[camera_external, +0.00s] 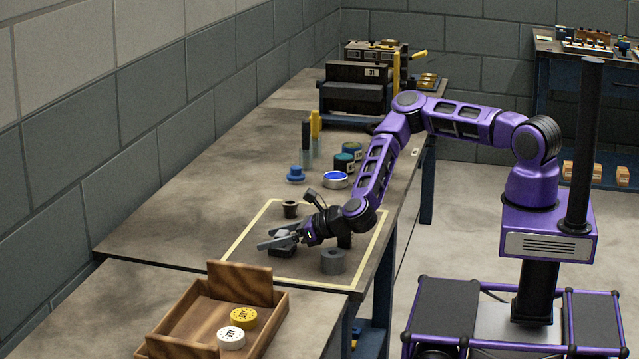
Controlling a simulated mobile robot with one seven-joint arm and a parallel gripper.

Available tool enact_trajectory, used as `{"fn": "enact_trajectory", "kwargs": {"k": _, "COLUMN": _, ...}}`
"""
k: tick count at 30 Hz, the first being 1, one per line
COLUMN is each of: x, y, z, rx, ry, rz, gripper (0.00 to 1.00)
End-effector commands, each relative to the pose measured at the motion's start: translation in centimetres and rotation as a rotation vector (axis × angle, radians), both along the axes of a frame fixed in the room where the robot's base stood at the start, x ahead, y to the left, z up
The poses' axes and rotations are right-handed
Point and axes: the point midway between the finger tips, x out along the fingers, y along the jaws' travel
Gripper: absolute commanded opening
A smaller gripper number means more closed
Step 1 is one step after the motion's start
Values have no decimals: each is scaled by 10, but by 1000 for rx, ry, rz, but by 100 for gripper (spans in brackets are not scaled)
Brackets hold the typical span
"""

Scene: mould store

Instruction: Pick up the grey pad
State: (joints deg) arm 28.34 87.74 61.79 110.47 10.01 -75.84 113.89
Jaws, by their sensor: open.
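My gripper (273,238) is low over the table, inside a pale yellow outlined area. Its fingers point left and are apart, with nothing clearly held between them. A small dark grey block (283,252) lies directly under the fingers, partly covered by them; it may be the grey pad, but I cannot tell for sure. I cannot tell whether the fingers touch it. A grey cylindrical piece (333,262) with a hole in its top stands to the right of the fingers. A small dark cup-like piece (290,209) stands behind the gripper.
A wooden tray (178,323) with a yellow disc (243,318) and a white disc (231,338) is in front. A blue-topped tin (336,180), a blue stepped piece (295,175) and upright tools (315,130) stand behind. The table's left part is clear.

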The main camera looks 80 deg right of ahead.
Motion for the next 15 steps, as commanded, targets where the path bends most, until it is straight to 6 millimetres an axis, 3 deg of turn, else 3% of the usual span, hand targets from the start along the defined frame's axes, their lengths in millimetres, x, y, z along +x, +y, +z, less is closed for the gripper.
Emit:
{"fn": "enact_trajectory", "kwargs": {"k": 4, "x": 0, "y": 0, "z": 0, "rx": 0, "ry": 0, "rz": 0, "gripper": 88}}
{"fn": "enact_trajectory", "kwargs": {"k": 15, "x": 0, "y": 0, "z": 0, "rx": 0, "ry": 0, "rz": 0, "gripper": 21}}
